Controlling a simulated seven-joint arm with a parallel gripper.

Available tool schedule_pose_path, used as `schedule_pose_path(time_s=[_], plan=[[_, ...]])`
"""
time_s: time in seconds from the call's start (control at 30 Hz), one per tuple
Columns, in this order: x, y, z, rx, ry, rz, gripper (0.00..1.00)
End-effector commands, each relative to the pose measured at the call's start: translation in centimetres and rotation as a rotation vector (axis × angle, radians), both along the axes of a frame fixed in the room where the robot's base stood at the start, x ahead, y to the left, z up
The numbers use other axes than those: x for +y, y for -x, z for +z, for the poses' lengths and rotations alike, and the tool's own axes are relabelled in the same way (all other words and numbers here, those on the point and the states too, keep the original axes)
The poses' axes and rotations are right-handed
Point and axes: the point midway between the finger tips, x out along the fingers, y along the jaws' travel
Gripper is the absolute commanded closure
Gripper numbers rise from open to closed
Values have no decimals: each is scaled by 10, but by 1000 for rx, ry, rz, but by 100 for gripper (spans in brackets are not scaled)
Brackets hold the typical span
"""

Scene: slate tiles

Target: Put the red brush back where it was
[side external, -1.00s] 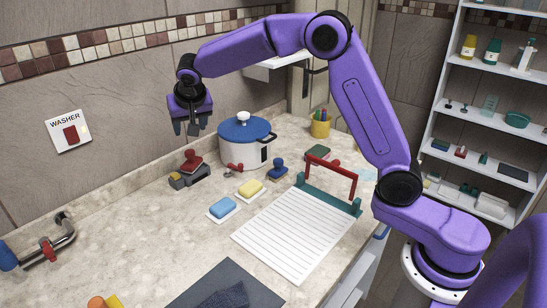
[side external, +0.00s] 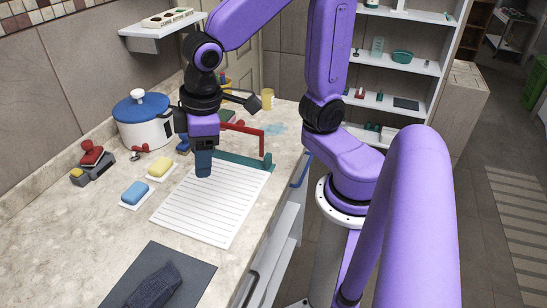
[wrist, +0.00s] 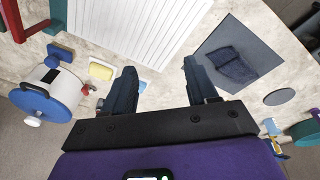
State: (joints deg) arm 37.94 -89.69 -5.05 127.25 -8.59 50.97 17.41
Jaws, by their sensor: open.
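I cannot make out a clear red brush in these views. A small red item (side external: 143,150) lies on the counter in front of the pot; it also shows in the wrist view (wrist: 89,88), too small to identify. A red-topped stamp-like item (side external: 91,152) sits on a grey block at the left. My gripper (side external: 204,170) points down over the white lined sheet (side external: 195,218). In the wrist view my gripper (wrist: 160,66) has its two dark fingers well apart with nothing between them.
A white pot (side external: 143,122) with blue lid stands behind blue (side external: 134,192) and yellow (side external: 159,168) sponges. A red bar on a teal base (side external: 240,161) borders the sheet. A dark cloth (side external: 155,286) lies on a grey mat (side external: 194,277).

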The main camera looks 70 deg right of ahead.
Motion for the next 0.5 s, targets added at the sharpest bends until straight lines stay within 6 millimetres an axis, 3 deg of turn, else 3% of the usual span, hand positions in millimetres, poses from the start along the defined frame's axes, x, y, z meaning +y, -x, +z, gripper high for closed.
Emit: schedule_pose_path(time_s=[0.03, 0.2, 0.33, 0.5], plan=[[-10, 24, -3, 24, 5, 69, 42], [-38, 85, -15, 93, 22, 268, 42], [-53, 113, -22, 127, 31, 365, 42], [-60, 126, -25, 143, 35, 414, 42]])
